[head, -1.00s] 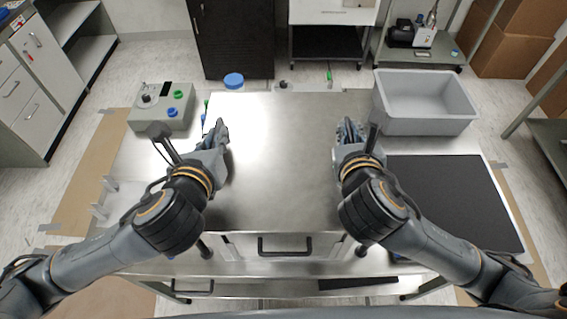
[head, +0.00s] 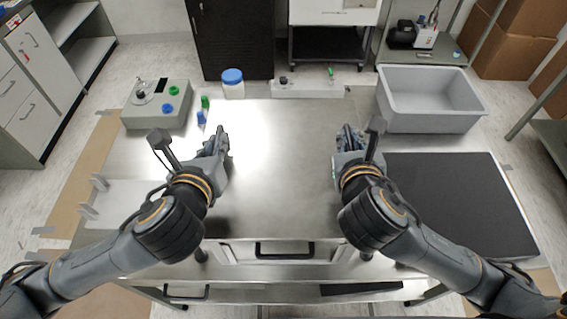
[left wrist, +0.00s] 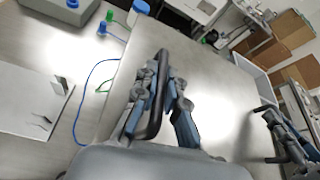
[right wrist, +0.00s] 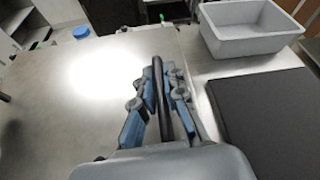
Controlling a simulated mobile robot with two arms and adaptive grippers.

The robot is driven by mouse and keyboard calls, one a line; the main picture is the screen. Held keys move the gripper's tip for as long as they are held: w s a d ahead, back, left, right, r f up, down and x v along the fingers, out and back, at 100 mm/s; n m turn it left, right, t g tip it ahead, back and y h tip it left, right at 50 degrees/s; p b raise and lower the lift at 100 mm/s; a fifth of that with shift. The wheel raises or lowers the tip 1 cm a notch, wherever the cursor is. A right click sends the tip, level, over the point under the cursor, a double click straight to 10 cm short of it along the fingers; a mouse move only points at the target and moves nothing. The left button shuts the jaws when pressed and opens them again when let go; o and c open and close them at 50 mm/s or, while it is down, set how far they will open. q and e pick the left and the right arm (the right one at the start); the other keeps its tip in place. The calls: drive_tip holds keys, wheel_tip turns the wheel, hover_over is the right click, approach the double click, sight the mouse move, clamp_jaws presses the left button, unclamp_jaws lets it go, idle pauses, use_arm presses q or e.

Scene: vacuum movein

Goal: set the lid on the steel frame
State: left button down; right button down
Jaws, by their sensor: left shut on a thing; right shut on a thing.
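The lid (head: 278,165) is a wide, shiny steel plate in the middle of the head view. It also shows in the left wrist view (left wrist: 215,90) and the right wrist view (right wrist: 80,105). My left gripper (head: 220,138) is shut on a black bar handle (left wrist: 157,90) at the lid's left side. My right gripper (head: 348,138) is shut on a matching handle (right wrist: 160,90) at its right side. The lid looks about level. The steel frame cannot be told apart beneath it, and any gap under the lid is hidden.
A white block (head: 308,89) is behind the lid. A grey bin (head: 430,100) and black mat (head: 455,195) are right. A white plate (left wrist: 30,100) lies left.

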use_arm(q)
drive_tip(key=shift+f, duration=0.35)
use_arm(e)
drive_tip(key=shift+f, duration=0.35)
use_arm(q)
drive_tip(key=c, duration=1.4)
unclamp_jaws()
drive_tip(key=shift+s, duration=0.1)
use_arm(e)
drive_tip(key=c, duration=1.4)
unclamp_jaws()
drive_tip(key=shift+a, duration=0.1)
use_arm(q)
drive_tip(key=shift+r, duration=0.1)
use_arm(e)
drive_tip(key=shift+r, duration=0.1)
